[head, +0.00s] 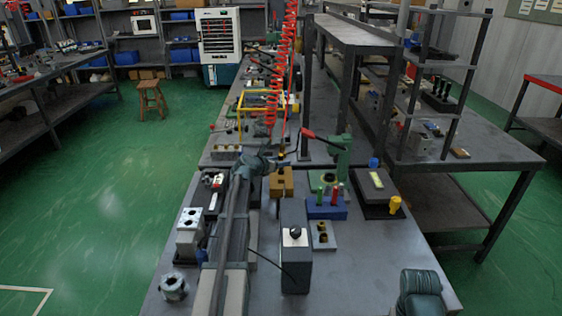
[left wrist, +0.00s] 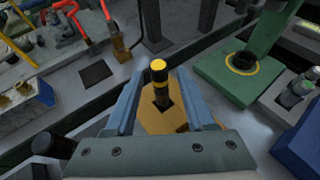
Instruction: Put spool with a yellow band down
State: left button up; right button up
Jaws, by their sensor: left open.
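The spool with a yellow band (left wrist: 159,84) is black with a yellow top and stands upright at the dark opening of a brass-coloured block (left wrist: 150,118). In the left wrist view it sits between the blue fingers of my left gripper (left wrist: 160,78), which are open, with a gap on each side. In the head view my left gripper (head: 274,157) is just behind the brass block (head: 282,183); the spool is hard to make out there. How deep the spool sits in the block is unclear.
A green press base with a yellow-ringed hole (left wrist: 241,63) stands right of the block. A blue holder with coloured pegs (head: 326,208), a tall dark box (head: 295,262) and a dark tray (head: 381,195) are nearby. Red coiled hoses (head: 284,75) hang behind.

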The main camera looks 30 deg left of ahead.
pick_arm(q)
jog(key=p+v, duration=0.3)
jog(key=v, duration=0.8)
jog(key=shift+p, duration=0.3)
pick_arm(e)
notch_tip(320, 180, up, 4)
jog(key=shift+r, duration=0.1)
